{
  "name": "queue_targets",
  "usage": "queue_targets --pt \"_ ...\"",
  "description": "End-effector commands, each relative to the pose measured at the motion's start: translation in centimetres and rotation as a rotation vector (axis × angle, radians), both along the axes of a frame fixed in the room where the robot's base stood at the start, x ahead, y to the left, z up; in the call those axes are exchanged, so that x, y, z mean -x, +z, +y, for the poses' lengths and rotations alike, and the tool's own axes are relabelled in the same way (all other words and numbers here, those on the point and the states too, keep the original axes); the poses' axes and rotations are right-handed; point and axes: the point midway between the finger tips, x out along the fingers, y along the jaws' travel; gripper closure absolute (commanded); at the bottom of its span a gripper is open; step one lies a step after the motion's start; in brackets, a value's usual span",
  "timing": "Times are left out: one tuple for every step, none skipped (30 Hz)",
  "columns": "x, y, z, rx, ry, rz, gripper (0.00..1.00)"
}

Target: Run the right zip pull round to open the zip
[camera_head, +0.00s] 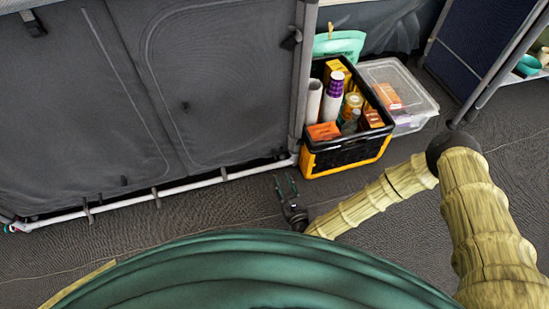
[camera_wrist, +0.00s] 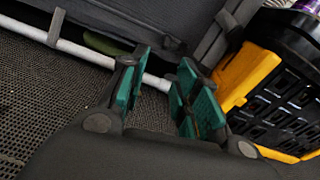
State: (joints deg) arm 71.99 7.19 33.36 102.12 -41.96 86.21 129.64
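The grey fabric cupboard (camera_head: 225,85) has two front panels with curved zip lines. The right panel's zip line (camera_head: 146,48) curves round its upper left corner and runs down its left side. A small dark tab (camera_head: 185,105) shows on the right panel; I cannot tell whether it is the zip pull. My gripper (camera_head: 287,183) is low over the floor, in front of the cupboard's lower right corner. In the wrist view my gripper (camera_wrist: 160,82) has its green-padded fingers apart with nothing between them. The cupboard's pale bottom rail (camera_wrist: 82,52) lies beyond the fingertips.
A black and yellow crate (camera_head: 346,157) of bottles and boxes stands right of the cupboard, close to my gripper; it also shows in the wrist view (camera_wrist: 246,75). A clear tub (camera_head: 412,100) is behind it. The floor (camera_head: 190,210) before the cupboard is clear.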

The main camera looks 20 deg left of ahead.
Motion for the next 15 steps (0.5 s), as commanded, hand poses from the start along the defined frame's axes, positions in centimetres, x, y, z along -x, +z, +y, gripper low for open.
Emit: queue_targets --pt "-0.3 0.0 0.2 -0.046 -0.015 0.004 0.69" --pt "-0.5 0.1 0.2 -0.072 -0.021 0.007 0.69" --pt "-0.7 0.2 0.3 -0.099 -0.026 0.01 0.69" --pt "-0.8 0.3 0.4 -0.115 -0.03 0.012 0.69" --pt "-1.0 0.4 0.4 -0.128 -0.033 0.014 0.69" --pt "-1.1 0.4 0.5 -0.139 -0.035 0.014 0.69" --pt "-1.3 0.5 0.6 -0.145 -0.037 0.014 0.69" --pt "-1.4 0.5 0.7 -0.148 -0.037 0.014 0.69" --pt "-1.7 0.4 0.9 -0.151 -0.037 0.014 0.69" --pt "-1.9 0.4 1.0 -0.151 -0.037 0.014 0.69" --pt "-2.2 0.4 1.2 -0.151 -0.036 0.014 0.69" --pt "-2.6 0.4 1.5 -0.15 -0.036 0.014 0.69" --pt "-3.0 0.3 1.8 -0.15 -0.036 0.013 0.69" --pt "-3.3 0.3 2.0 -0.15 -0.036 0.013 0.69" --pt "-3.9 0.3 2.4 -0.149 -0.035 0.012 0.69"
